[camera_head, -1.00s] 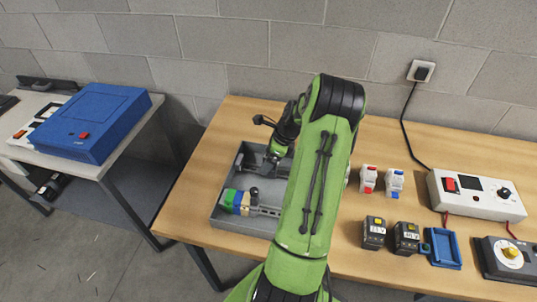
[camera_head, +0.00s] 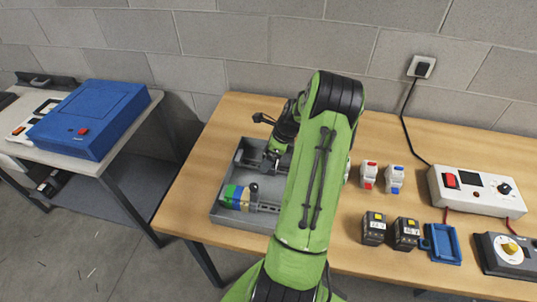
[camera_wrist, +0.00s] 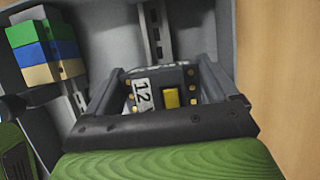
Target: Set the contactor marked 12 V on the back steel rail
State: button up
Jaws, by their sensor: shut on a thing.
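My gripper (camera_wrist: 160,100) is shut on a dark contactor (camera_wrist: 150,98) with a white label reading 12 and a yellow button. In the head view my gripper (camera_head: 272,158) is at the back part of the grey tray (camera_head: 226,217), partly hidden by my arm. The back steel rail (camera_wrist: 153,30) runs through the wrist view up to the held contactor, which covers part of it. I cannot tell whether the contactor touches the rail. The front rail (camera_wrist: 74,97) carries green, blue and tan blocks (camera_wrist: 43,50).
Two dark contactors (camera_head: 374,228) (camera_head: 406,233) stand right of my arm, beside a blue holder (camera_head: 444,243). Two small white devices (camera_head: 369,174) (camera_head: 394,179) are behind them. A white power unit (camera_head: 477,190) and a dark dial box (camera_head: 510,255) are at right.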

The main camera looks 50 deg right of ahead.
jog(key=shift+f, duration=0.2)
jog(key=o, duration=1.1)
jog(key=shift+r, duration=0.1)
jog(key=p+v, duration=0.3)
jog(key=v, duration=1.2)
jog(key=shift+s+r, duration=0.2)
jog(key=shift+r, duration=0.1)
